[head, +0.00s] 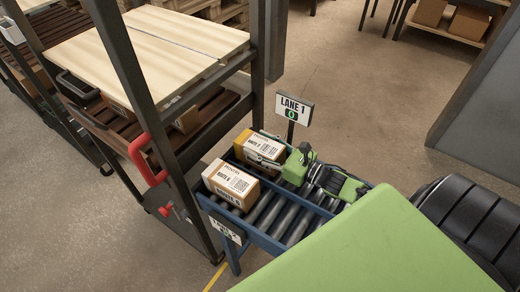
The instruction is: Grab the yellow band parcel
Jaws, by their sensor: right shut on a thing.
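The yellow band parcel (255,145) is a cardboard box with a white label and yellow at its ends. It sits at the far side of the blue roller conveyor. My right gripper (267,149), green and dark, reaches it from the right and is shut on its right end. The gripper's fingers lie along the parcel's sides. I cannot tell whether the parcel is lifted off the rollers. My left gripper is not in view.
A second cardboard parcel (231,184) with a white label lies on the near side of the conveyor (268,216). A LANE 1 sign (293,108) stands behind. A dark-framed rack (127,90) with a red handle (148,162) stands close on the left.

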